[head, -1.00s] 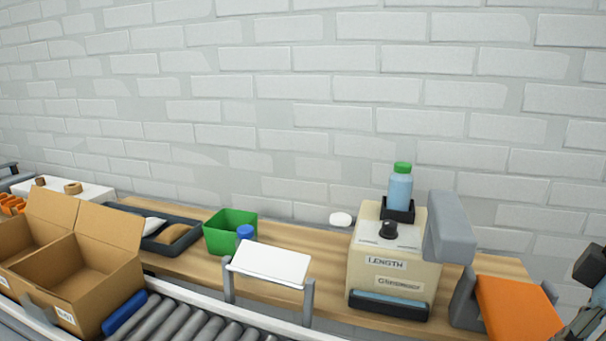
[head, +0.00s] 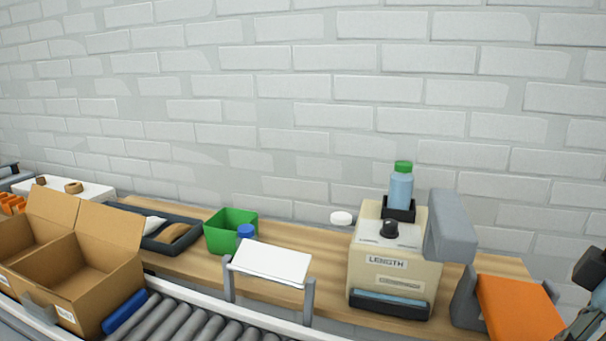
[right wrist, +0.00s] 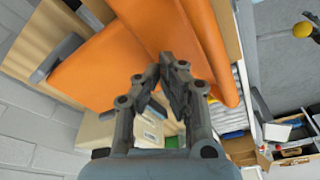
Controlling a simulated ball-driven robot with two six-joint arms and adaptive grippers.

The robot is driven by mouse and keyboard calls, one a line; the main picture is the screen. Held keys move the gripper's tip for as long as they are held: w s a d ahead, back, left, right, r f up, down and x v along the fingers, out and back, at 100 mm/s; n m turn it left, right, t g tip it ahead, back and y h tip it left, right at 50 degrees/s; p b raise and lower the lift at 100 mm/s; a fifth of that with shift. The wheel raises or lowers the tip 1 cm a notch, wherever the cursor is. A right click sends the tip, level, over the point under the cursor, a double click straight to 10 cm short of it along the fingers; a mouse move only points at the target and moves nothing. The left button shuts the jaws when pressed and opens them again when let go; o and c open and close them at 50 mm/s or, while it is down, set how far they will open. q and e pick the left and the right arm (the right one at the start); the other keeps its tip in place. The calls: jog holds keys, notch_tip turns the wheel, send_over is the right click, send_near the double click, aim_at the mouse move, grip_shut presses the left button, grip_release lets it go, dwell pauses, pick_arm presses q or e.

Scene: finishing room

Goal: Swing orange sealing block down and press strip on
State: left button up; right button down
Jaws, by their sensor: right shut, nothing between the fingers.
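The orange sealing block (head: 515,304) sits tilted in a grey bracket (head: 466,299) at the right end of the bench. In the right wrist view the orange block (right wrist: 90,72) fills much of the upper left and middle. My right gripper (right wrist: 166,72) is shut and empty, its fingertips in front of the orange surface; I cannot tell whether they touch it. In the head view only part of my right arm shows at the lower right edge. An open carton (head: 78,277) stands at the lower left. I cannot make out a strip. My left gripper is not in view.
A beige dispenser (head: 392,268) labelled LENGTH, carrying a bottle (head: 400,187), stands left of the block. A white panel on posts (head: 271,261), a green bin (head: 231,231) and a dark tray (head: 160,241) stand farther left. Conveyor rollers (head: 190,319) run along the front.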

jog(key=shift+f, duration=0.7)
dwell(1.0)
notch_tip(320, 180, up, 7)
jog(key=p, duration=0.8)
jog(key=shift+r, duration=0.1)
dwell(0.3)
